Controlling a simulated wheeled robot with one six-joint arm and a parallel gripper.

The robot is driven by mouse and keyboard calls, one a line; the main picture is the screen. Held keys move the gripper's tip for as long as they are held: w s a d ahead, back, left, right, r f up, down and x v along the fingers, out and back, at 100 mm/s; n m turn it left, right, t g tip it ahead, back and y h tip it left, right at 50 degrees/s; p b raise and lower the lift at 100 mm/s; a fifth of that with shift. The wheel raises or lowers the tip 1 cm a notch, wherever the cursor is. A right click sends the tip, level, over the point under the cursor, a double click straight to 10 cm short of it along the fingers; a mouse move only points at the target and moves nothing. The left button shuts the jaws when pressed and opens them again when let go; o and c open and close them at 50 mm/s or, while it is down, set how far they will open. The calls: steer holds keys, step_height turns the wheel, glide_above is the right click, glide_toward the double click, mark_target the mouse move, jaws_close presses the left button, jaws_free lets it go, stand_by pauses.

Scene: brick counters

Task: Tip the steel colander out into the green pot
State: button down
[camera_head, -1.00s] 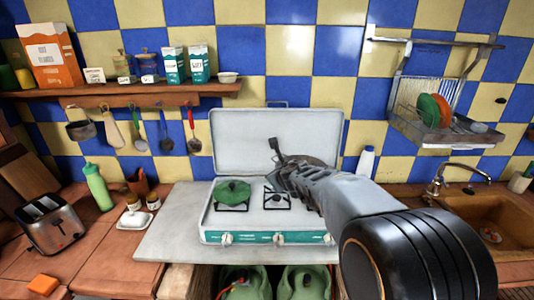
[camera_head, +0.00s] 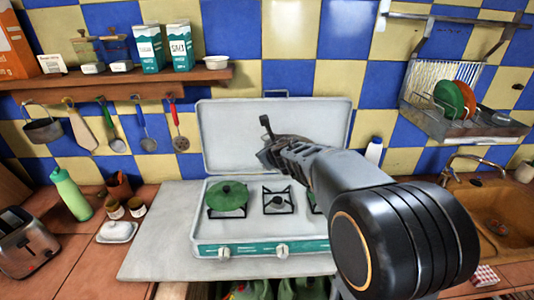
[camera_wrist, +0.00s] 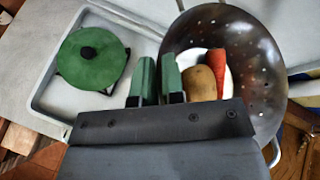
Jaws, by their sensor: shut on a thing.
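The steel colander (camera_wrist: 258,30) is a dark, perforated bowl in the wrist view. A potato (camera_wrist: 199,84) and a carrot (camera_wrist: 217,68) lie in it over a pale round patch. My gripper (camera_wrist: 159,78), with green fingers, is shut at the colander's near left side; the exact contact is hidden. In the head view my gripper (camera_head: 270,150) is raised above the stove, and I cannot make out the colander there. The green pot (camera_head: 228,197) sits on the left burner with a black-knobbed green lid (camera_wrist: 92,58) on top, left of the colander in the wrist view.
The white stove (camera_head: 209,235) has an open upright lid (camera_head: 230,130) behind. A shelf (camera_head: 120,80) with hanging utensils and a dish rack (camera_head: 465,125) are on the wall.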

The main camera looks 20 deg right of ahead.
steer(key=shift+s+d+r+m+t+y+b, duration=0.1)
steer(key=shift+d+r+m+t+y+b, duration=0.2)
steer(key=shift+r, duration=0.5)
steer(key=shift+s+d+r+m+t+y+b, duration=0.15)
steer(key=shift+r+m+y+b, duration=0.15)
steer(key=shift+r, duration=0.45)
steer(key=shift+w+d+r+m+t+y+b, duration=0.15)
steer(key=shift+d+r+m+y+b, duration=0.2)
steer(key=shift+r, duration=0.45)
steer(key=shift+s+d+r+m+t+y+b, duration=0.75)
steer(key=shift+d+m, duration=0.7)
steer(key=shift+d, duration=0.95)
steer(key=shift+s+d+r+m+t+y+b, duration=0.6)
steer(key=shift+d+m+t+b, duration=0.65)
steer(key=shift+d, duration=1.15)
steer(key=shift+s+d+r+m+t+y+b, duration=0.7)
steer(key=shift+d+m, duration=0.95)
steer(key=shift+d, duration=0.75)
steer(key=s+d+f+m+t+h+b, duration=0.2)
steer(key=s+d+f+m+t+b, duration=0.1)
steer(key=d+m+b, duration=0.4)
steer(key=shift+d, duration=1.1)
steer(key=shift+r+t+h, duration=0.1)
steer(key=shift+t+h, duration=0.2)
